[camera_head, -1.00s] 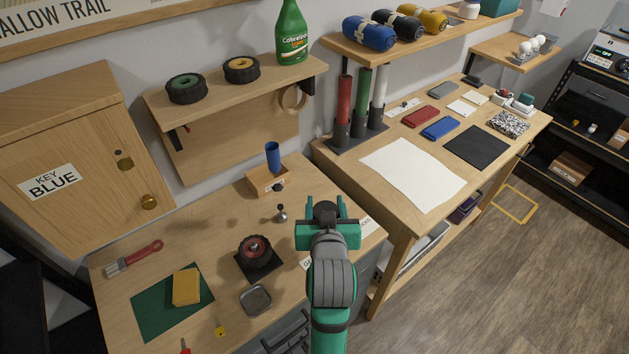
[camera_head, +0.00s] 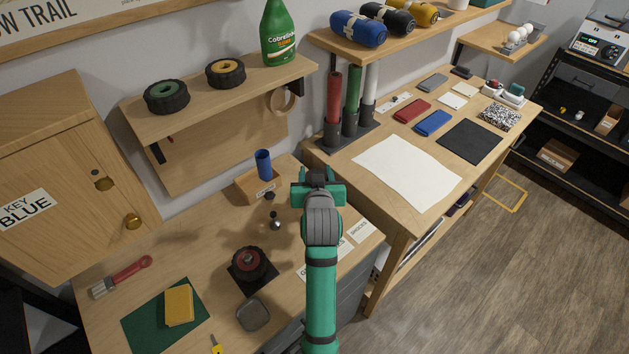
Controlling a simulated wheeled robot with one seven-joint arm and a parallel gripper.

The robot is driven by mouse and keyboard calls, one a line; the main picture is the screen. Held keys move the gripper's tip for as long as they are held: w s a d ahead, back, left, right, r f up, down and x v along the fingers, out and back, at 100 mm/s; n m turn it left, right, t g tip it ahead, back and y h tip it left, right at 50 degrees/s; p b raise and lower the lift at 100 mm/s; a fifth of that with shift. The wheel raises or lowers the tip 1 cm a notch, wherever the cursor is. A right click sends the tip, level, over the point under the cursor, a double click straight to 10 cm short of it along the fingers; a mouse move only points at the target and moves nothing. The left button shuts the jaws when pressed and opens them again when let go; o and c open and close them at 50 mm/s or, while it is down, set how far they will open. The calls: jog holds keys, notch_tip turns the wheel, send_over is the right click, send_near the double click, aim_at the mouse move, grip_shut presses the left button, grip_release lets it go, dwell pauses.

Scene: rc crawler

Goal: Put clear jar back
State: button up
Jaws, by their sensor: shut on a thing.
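My gripper (camera_head: 318,174) is held out over the back right of the left bench (camera_head: 215,222), near the corner of the right bench. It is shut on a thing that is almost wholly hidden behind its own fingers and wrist. This is most likely the clear jar, as I cannot make out a clear jar anywhere else, but its outline does not show. The gripper is to the right of a wooden block (camera_head: 245,187) with a blue cup (camera_head: 263,163) on it.
A small metal knob-like thing (camera_head: 276,223) and a red-topped dark round thing (camera_head: 248,262) stand on the left bench. A shelf with two tyres (camera_head: 167,97) and a green bottle (camera_head: 278,35) hangs behind. Red, green and white tubes (camera_head: 351,100) stand right of the gripper.

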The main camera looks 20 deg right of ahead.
jog(key=w+f, duration=0.1)
jog(key=w+d+f, duration=0.1)
jog(key=f, duration=0.1)
jog(key=shift+f, duration=0.1)
jog(key=shift+a+f, duration=0.1)
jog(key=shift+f, duration=1.2)
jog(key=o, duration=1.1)
jog(key=shift+w+f, duration=0.1)
jog(key=v, duration=1.2)
